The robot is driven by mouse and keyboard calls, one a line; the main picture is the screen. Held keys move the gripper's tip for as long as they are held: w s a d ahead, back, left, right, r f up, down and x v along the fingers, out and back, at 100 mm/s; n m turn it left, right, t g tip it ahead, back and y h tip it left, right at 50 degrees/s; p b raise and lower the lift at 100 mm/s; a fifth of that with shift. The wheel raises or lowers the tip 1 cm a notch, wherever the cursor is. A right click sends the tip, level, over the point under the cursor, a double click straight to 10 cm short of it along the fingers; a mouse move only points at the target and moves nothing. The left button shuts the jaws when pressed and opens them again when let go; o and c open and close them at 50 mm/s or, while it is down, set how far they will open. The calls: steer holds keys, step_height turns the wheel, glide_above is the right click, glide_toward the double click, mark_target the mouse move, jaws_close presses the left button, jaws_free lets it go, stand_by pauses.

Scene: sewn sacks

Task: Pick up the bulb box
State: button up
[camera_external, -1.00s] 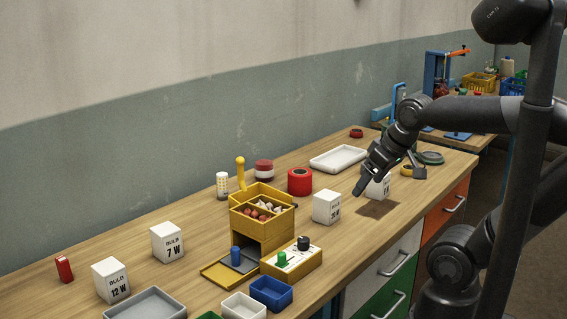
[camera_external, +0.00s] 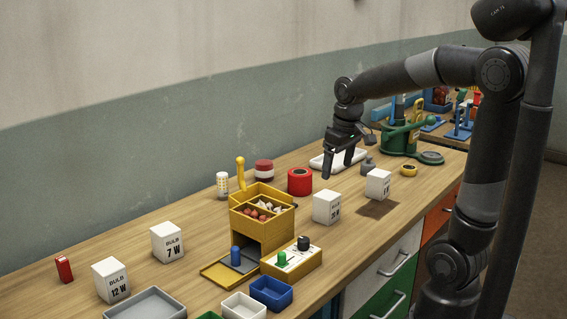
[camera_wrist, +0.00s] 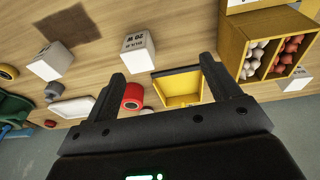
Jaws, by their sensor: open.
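Several white bulb boxes stand upright on the bench. One is marked 12 W (camera_external: 111,280), one 7 W (camera_external: 167,243). A third box (camera_external: 327,207) stands right of the yellow bin; in the wrist view it (camera_wrist: 138,53) seems to read 20 W. A fourth box (camera_external: 378,184) stands by a dark brown square, and it also shows in the wrist view (camera_wrist: 50,63). My gripper (camera_external: 338,172) is open and empty, pointing down above the bench behind the third box. In the wrist view the fingers (camera_wrist: 162,82) are apart, with the third box beyond them, not between them.
A yellow bin (camera_external: 262,226) with compartments and a small switch box (camera_external: 292,262) stand left of the third box. A red roll (camera_external: 300,182), white tray (camera_external: 330,162), grey weight (camera_external: 368,165) and green stand (camera_external: 400,140) are nearby. Bare wood lies around the third box.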

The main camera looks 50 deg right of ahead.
steer(key=g, duration=0.2)
glide_above(327, 194)
steer(key=f, duration=0.6)
steer(key=shift+s+a, duration=0.1)
steer(key=shift+a, duration=0.15)
steer(key=f, duration=1.1)
steer(key=shift+d, duration=0.2)
steer(key=c, duration=1.1)
